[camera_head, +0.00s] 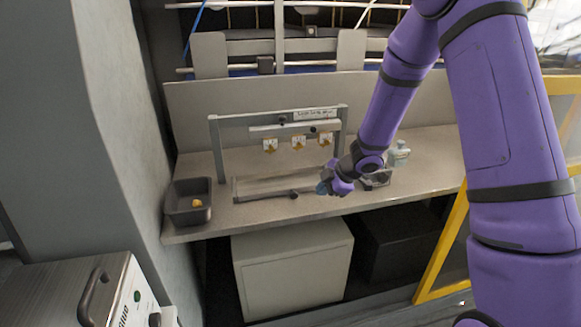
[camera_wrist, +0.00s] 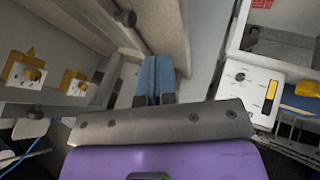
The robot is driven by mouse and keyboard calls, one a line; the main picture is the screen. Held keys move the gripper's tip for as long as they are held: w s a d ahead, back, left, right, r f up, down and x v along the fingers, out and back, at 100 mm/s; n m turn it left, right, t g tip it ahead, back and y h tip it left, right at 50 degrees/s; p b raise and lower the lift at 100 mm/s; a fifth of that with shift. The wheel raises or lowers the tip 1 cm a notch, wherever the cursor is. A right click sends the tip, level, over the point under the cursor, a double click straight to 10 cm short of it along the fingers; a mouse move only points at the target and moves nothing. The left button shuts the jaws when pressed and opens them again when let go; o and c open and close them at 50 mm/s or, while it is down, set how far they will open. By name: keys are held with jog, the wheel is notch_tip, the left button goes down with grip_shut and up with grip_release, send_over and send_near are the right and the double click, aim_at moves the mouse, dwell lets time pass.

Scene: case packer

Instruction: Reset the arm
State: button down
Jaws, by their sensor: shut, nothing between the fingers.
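My purple arm reaches down from the upper right in the head view and is bent over the workbench. I cannot tell how high the fingertips are above the bench.
The workbench (camera_head: 410,180) carries a grey frame (camera_head: 217,150) with several yellow-and-white units (camera_head: 299,143), a flat tray (camera_head: 262,187), a bottle (camera_head: 399,154) and a dark bin (camera_head: 187,216) with a small orange item. A grey wall bounds the left; a yellow post (camera_head: 440,258) stands right.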

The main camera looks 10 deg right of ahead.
jog(key=s+d+r+m+t+h, duration=0.1)
jog(key=s+d+r+m+h, duration=0.15)
jog(key=r, duration=0.55)
jog(key=s+d+r+m+t+h, duration=0.1)
jog(key=s+d+r+m+h, duration=0.2)
jog(key=r, duration=0.5)
jog(key=s+d+r+m+t+h, duration=0.1)
jog(key=s+d+r+m+h, duration=0.1)
jog(key=s+r+m, duration=0.45)
jog(key=s+a+r+m+g+y, duration=0.1)
jog(key=s+a+r+m, duration=0.1)
jog(key=s, duration=0.9)
jog(key=s+a+r+m+g+y, duration=0.1)
jog(key=s+r+m, duration=0.3)
jog(key=s, duration=0.7)
jog(key=shift+s+a+r+g, duration=0.35)
jog(key=shift+a+r, duration=0.2)
jog(key=shift+r, duration=0.35)
jog(key=shift+d, duration=0.1)
